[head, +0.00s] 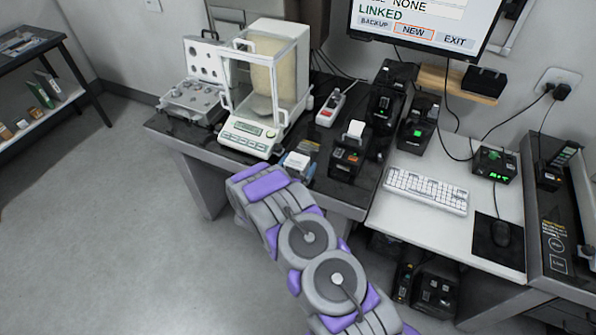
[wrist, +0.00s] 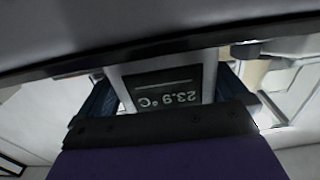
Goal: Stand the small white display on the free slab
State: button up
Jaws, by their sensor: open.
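The small white display (wrist: 165,85) shows in the wrist view with a dark screen that reads 23.9 °C upside down. My gripper (wrist: 164,98) is open, with one dark blue finger on each side of the display; I cannot tell if they touch it. In the head view, a small white item (head: 297,162) at the end of my arm, on the dark tabletop's front edge, appears to be this display. My fingers are hidden there. A dark stone-like top (head: 330,195) lies under it; I cannot tell which surface is the free slab.
A glass-cased balance (head: 249,135) and a grey perforated case (head: 195,95) stand left. A keyboard (head: 427,190) lies on the white desk. A dark-topped table (head: 560,265) is far right.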

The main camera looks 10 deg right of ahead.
jog(key=shift+a, duration=0.7)
jog(key=c, duration=0.3)
jog(key=shift+d, duration=0.5)
jog(key=c, duration=0.6)
jog(key=shift+c, duration=0.9)
jog(key=shift+a, duration=0.1)
